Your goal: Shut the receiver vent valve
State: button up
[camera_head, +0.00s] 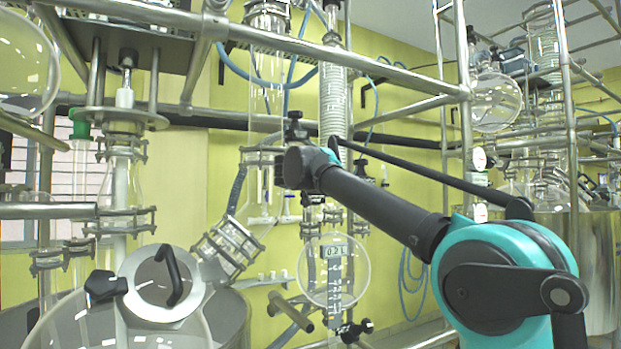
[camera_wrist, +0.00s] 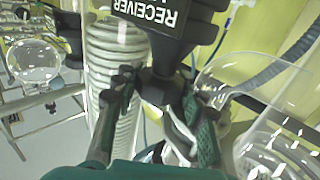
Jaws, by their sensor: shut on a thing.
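The receiver vent valve shows in the wrist view as a black body (camera_wrist: 165,18) with an upside-down white label reading RECEIVER; the rest of the label is cut off or hidden. A black knob (camera_wrist: 157,86) projects from it toward the camera. My gripper (camera_wrist: 158,93) has one finger on each side of this knob and is shut on it. In the head view my arm reaches to the glassware at the middle; its fingers and the valve label cannot be made out there.
A ribbed coil condenser (camera_wrist: 112,75) stands close left of the fingers; it also shows in the head view (camera_head: 334,100). Clear curved glass (camera_wrist: 265,90) lies to the right. A round receiver flask (camera_head: 333,268) hangs below my arm. Metal frame rails (camera_head: 350,60) cross above.

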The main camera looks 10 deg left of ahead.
jog(key=o, duration=0.9)
jog(key=shift+o, duration=0.2)
jog(key=n+y, duration=0.2)
jog(key=y, duration=0.1)
jog(key=shift+d, duration=0.2)
jog(key=n+g+y, duration=0.1)
jog(key=n+y, duration=0.1)
jog(key=y, duration=0.1)
jog(key=n+g+y, duration=0.1)
jog(key=n+y, duration=0.2)
jog(key=y, duration=0.1)
jog(key=shift+y, duration=0.3)
jog(key=shift+a+n+g+y, duration=0.2)
jog(key=shift+n+g+y, duration=0.5)
jog(key=shift+y, duration=0.2)
jog(key=shift+c, duration=0.6)
